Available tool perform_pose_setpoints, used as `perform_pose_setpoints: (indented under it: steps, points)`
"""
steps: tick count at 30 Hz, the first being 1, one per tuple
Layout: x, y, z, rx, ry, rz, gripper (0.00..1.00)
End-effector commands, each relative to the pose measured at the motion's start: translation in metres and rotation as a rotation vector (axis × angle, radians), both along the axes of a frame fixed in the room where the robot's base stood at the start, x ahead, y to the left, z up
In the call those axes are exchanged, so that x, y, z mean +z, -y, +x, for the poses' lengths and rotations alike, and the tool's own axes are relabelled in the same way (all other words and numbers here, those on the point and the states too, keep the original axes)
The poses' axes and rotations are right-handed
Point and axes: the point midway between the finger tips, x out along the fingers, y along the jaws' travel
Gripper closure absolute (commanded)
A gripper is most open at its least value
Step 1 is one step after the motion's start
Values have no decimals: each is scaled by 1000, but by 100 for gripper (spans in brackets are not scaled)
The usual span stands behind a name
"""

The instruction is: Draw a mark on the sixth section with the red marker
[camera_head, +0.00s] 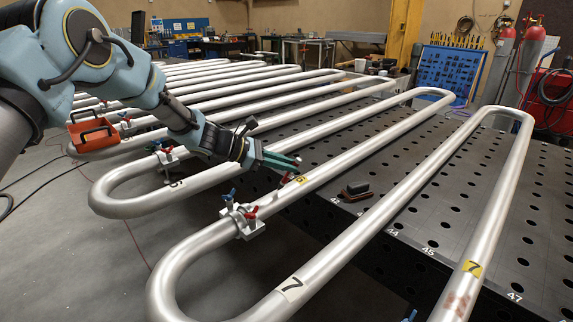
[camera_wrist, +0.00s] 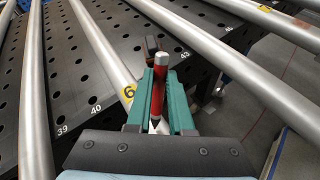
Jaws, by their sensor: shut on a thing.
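My gripper (camera_head: 281,163) is shut on the red marker, reaching in from the upper left over the serpentine coil. In the wrist view the red marker (camera_wrist: 158,88) with a silver end sits between the green fingers of the gripper (camera_wrist: 161,95). In the head view the marker (camera_head: 285,178) shows only as a small bit of red under the fingertips. The sixth section (camera_head: 330,168) is a straight silver tube with a yellow "6" label (camera_head: 301,180), close to the fingertips; the label also shows in the wrist view (camera_wrist: 129,92). I cannot tell whether the marker touches the tube.
A perforated dark table (camera_head: 440,190) lies under the coil. A dark brush-like block (camera_head: 357,191) lies on it. A clamp (camera_head: 243,220) with red and blue handles holds the tubes nearby. Section seven (camera_head: 473,266) is nearer. An orange toolbox (camera_head: 92,135) stands at left.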

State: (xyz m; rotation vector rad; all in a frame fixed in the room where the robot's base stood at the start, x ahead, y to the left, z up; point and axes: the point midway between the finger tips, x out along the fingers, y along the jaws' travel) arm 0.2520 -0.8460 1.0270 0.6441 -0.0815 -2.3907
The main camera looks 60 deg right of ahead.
Motion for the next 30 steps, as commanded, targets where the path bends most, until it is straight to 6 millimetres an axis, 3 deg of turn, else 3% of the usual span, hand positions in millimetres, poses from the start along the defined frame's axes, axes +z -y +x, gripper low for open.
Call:
perform_pose_setpoints:
  steps: [30]
  points:
    - [-7,1,3,1,-1,0,100]
